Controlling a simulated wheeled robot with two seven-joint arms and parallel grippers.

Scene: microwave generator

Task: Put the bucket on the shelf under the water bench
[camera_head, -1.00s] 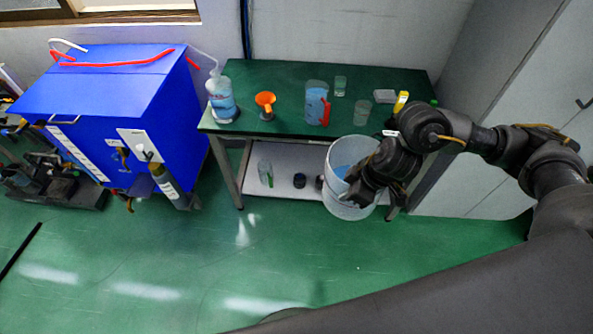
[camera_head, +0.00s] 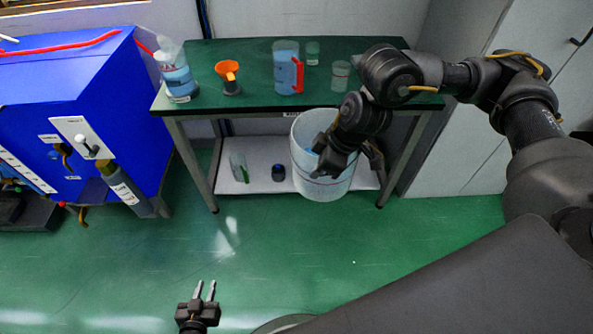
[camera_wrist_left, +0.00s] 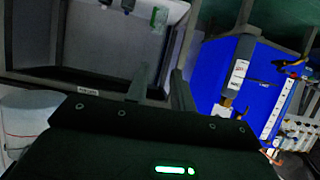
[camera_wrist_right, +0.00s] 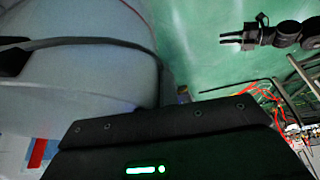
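The translucent white bucket (camera_head: 322,185) is upright in front of the lower shelf (camera_head: 258,183) of the water bench (camera_head: 235,103). Its body overlaps the shelf's front edge; I cannot tell whether its base touches the shelf. My right gripper (camera_head: 325,160) is at the bucket's near right side, apparently shut on its wall. In the right wrist view the bucket (camera_wrist_right: 75,85) fills the left side, with one finger beside it and the other hidden. My left gripper (camera_head: 204,290) is open and empty above the floor; its spread fingers also show in the left wrist view (camera_wrist_left: 158,88).
The benchtop holds a wash bottle (camera_head: 175,72), orange funnel (camera_head: 228,72) and blue jug (camera_head: 287,72). A blue cabinet (camera_head: 95,90) stands left. Bench legs bound the shelf.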

